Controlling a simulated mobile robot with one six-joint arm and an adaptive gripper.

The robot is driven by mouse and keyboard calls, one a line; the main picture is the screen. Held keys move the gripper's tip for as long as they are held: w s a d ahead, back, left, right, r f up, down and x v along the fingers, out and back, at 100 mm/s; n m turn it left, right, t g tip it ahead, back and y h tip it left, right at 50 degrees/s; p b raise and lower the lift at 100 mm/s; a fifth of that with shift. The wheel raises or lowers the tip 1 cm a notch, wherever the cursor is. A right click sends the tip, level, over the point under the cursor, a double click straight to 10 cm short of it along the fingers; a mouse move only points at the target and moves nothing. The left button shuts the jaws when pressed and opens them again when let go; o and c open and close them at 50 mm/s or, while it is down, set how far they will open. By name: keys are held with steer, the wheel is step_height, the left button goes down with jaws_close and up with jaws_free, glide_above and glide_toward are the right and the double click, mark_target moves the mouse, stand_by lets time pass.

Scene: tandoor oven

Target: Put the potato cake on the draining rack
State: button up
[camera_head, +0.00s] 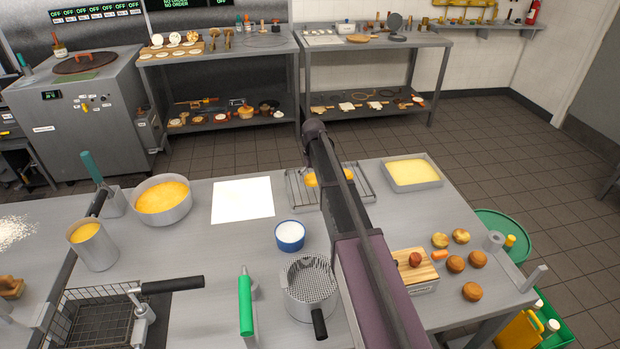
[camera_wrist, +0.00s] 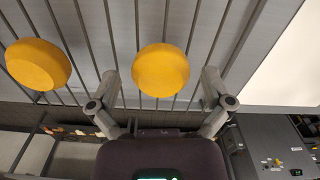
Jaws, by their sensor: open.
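The draining rack (camera_head: 296,187) is a wire grid on the steel table, partly hidden behind my arm in the head view. Its bars also show in the wrist view (camera_wrist: 110,22). Two round yellow-orange cakes are at the rack: one (camera_wrist: 160,70) is in the middle of the wrist view, the other (camera_wrist: 38,64) to its left. Parts of yellow cake (camera_head: 312,180) show beside my arm in the head view. My gripper (camera_wrist: 159,77) is open, with its fingers apart on either side of the middle cake. I cannot tell whether that cake touches the rack or the fingers.
A tray of yellow filling (camera_head: 413,171) stands right of the rack, a white sheet (camera_head: 243,200) to its left. A blue-rimmed bowl (camera_head: 290,236) and a strainer pot (camera_head: 310,287) stand in front. Several brown round buns (camera_head: 472,291) and a wooden board (camera_head: 415,270) are at the right.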

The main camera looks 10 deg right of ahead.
mark_target(313, 179)
step_height(313, 179, up, 11)
steer(key=p, duration=1.1)
steer(key=shift+r, duration=0.2)
stand_by(0.5)
steer(key=s+a+m, duration=0.1)
steer(key=s, duration=2.8)
steer(key=shift+s, duration=0.4)
steer(key=shift+a, duration=0.1)
